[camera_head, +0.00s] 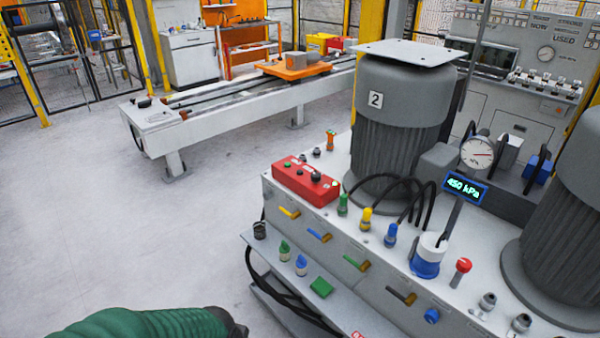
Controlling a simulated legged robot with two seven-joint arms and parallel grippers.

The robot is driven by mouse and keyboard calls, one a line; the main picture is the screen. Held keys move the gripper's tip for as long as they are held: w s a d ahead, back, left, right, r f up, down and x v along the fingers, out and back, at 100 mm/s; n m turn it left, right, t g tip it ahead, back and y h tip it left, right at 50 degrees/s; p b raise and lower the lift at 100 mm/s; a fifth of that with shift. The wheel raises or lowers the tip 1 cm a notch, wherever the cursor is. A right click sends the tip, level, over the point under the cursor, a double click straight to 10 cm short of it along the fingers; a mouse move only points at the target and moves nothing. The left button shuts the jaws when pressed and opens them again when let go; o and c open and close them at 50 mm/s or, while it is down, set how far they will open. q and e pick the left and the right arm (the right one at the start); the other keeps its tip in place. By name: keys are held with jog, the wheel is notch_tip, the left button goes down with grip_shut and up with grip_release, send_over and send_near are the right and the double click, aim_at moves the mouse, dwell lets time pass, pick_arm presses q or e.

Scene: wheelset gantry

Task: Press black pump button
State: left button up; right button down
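A red control box (306,181) sits on the near left corner of the grey pump bench, left of the large grey pump motor marked 2 (402,112). A black round button (316,176) stands on top of the box, with other small controls beside it. Which control is the pump button cannot be read from any label. A green-sleeved arm of mine with a dark end shows at the bottom left, well apart from the box. No fingertips show on it. My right gripper is out of the picture.
A digital display (465,189) reads 450 kPa below a round gauge (477,152). Coloured connectors and valve handles line the bench front (385,290). A low shelf (290,285) juts out in front. The floor (110,230) at left is clear.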

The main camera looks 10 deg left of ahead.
pick_arm(q)
grip_shut()
dwell(1.4)
